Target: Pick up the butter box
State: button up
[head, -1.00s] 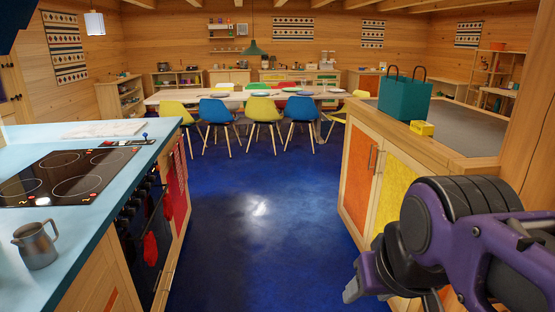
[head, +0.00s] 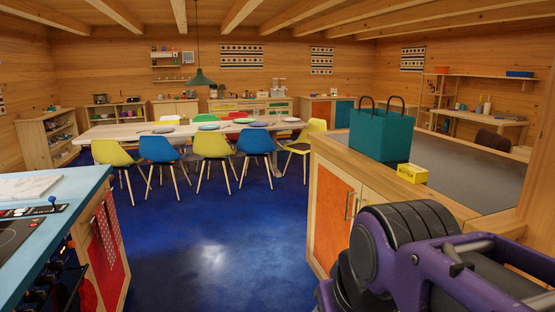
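The butter box (head: 412,173) is a small yellow box with dark lettering. It sits on the near edge of the wooden cabinet's grey top (head: 465,180), just right of a teal bag. My arm shows large at the lower right of the head view, purple and black, in front of the cabinet. The end of my gripper is outside the picture, so its fingers cannot be seen.
The teal bag (head: 381,134) with two handles stands beside the box. A blue counter with a cooktop (head: 15,235) is at the left. Blue floor (head: 215,235) between is clear. A long table with several chairs (head: 160,150) stands further back.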

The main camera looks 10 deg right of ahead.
aim_at(414, 175)
jog(key=i+z, duration=0.3)
jog(key=i, duration=0.25)
jog(key=i+z, duration=0.25)
jog(key=i, duration=0.25)
